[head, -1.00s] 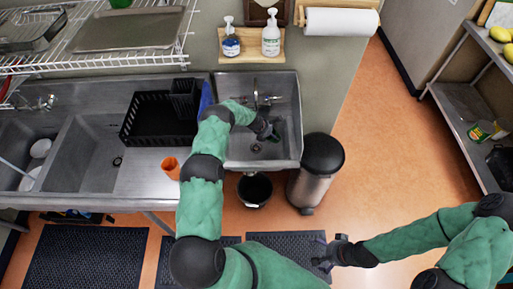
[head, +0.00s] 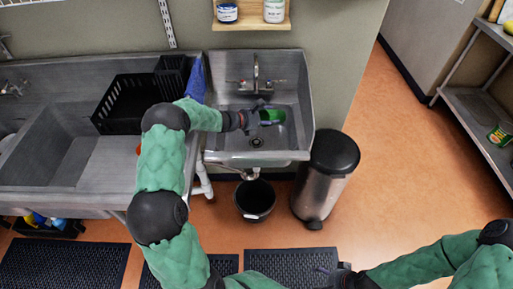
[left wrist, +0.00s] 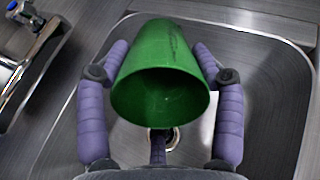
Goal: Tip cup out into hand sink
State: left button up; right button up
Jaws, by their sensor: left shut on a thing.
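The green cup (head: 273,116) is held over the hand sink (head: 303,152), below the tap. It lies tipped on its side in the head view. My left gripper (head: 257,117) is shut on it. In the left wrist view the cup (left wrist: 158,65) sits between the two purple fingers, with its wide mouth towards the camera and its inside bare, no contents seen. The sink's basin (left wrist: 275,100) and drain lie beneath it. My right gripper (head: 338,272) is low at the bottom, away from the sink; its fingers are too unclear to read.
The faucet (head: 256,80) stands at the sink's back. A black rack (head: 118,105) sits on the steel counter at left. A black bucket (head: 255,200) is beneath the sink, and a bin (head: 325,180) stands at its right. Open floor lies further right.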

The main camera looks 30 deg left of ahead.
pick_arm(q)
jog(key=b, duration=0.2)
jog(key=s+t+h+b, duration=0.1)
jog(key=shift+a+r+t+b, duration=0.2)
jog(key=shift+t+b, duration=0.1)
jog(key=shift+b, duration=0.05)
jog(key=shift+r, duration=0.3)
jog(key=shift+s+a+t+b, duration=0.15)
jog(key=shift+s+t+b, duration=0.2)
jog(key=shift+b, duration=0.5)
jog(key=shift+s, duration=0.1)
jog(key=shift+b, duration=0.45)
jog(key=shift+s+a+r+t+h+b, duration=0.1)
jog(key=shift+t+h+b, duration=0.3)
jog(key=shift+t+b, duration=0.25)
jog(key=shift+r+b, duration=0.1)
jog(key=shift+b, duration=0.55)
jog(key=shift+r, duration=0.1)
